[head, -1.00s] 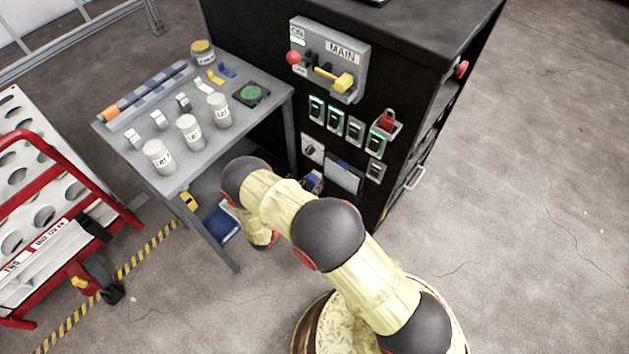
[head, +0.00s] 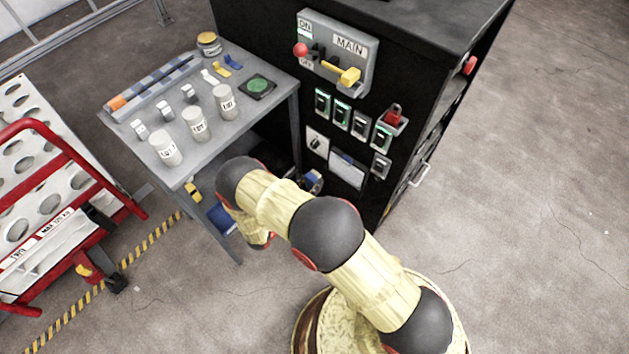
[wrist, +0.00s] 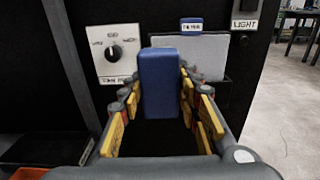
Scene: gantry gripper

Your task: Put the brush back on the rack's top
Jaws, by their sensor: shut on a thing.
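My gripper (wrist: 160,100) is shut on a blue block-shaped thing, which I take to be the brush (wrist: 160,78), in the wrist view. It stands upright between the yellow-padded fingers, in front of the black cabinet's face. No bristles show. In the head view my arm hides most of the gripper, which is low beside the grey table, near the cabinet front. I cannot tell for sure which thing is the rack; a white perforated rack in a red frame (head: 48,208) stands at the left in the head view.
The grey table (head: 248,120) holds white jars, a green pad and small parts. The black cabinet (head: 250,22) carries switches and a yellow handle (head: 349,76). A dial plate (wrist: 115,55) and a grey panel (wrist: 215,55) face the gripper. Floor at the right is clear.

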